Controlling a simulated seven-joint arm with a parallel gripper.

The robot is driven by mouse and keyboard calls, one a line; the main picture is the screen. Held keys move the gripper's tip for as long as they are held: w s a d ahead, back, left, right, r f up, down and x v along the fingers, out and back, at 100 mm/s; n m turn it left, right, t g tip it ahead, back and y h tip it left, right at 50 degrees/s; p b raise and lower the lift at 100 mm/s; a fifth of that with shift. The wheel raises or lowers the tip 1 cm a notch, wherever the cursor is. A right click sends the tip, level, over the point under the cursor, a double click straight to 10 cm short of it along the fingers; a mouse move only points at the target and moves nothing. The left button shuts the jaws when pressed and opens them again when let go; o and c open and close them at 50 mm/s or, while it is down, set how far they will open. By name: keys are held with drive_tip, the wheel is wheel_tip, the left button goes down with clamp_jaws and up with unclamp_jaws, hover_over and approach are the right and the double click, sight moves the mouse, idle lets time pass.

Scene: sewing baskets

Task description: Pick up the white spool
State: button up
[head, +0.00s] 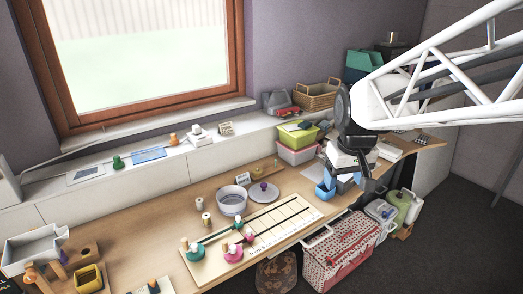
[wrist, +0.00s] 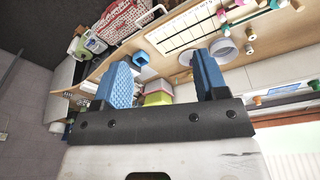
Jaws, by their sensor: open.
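Two small pale spools stand upright on the wooden table, left of a grey-white bowl (head: 232,201). One spool (head: 199,204) is farther back and the other (head: 206,219) is nearer. Both look whitish or cream, and I cannot tell for sure which is the white one. They show small beside the bowl in the wrist view, one (wrist: 249,49) and the other (wrist: 250,34). My gripper (wrist: 160,62) is open, with two blue fingers apart and nothing between them. In the head view it hangs over the right part of the table, well right of the spools.
A pale board (head: 290,214) with dark slots and colored pegs lies in front of the bowl. A round grey plate (head: 263,194) holds a purple-topped piece. A green-lidded box (head: 297,136) and a blue container (head: 325,190) are near my gripper. Bare table surrounds the spools' left side.

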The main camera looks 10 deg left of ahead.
drive_tip(key=w+a+f+n, duration=0.3)
drive_tip(key=w+a+f, duration=0.1)
drive_tip(key=w+a, duration=0.75)
drive_tip(key=n+g, duration=0.2)
drive_tip(key=n, duration=0.6)
hover_over(199, 200)
drive_tip(key=f, duration=2.9)
drive_tip(key=shift+d+f, duration=0.25)
drive_tip(key=shift+f, duration=0.15)
drive_tip(key=shift+a+f, duration=0.15)
drive_tip(key=shift+a, duration=0.05)
drive_tip(key=shift+f, duration=1.3)
drive_tip(key=shift+f, duration=0.15)
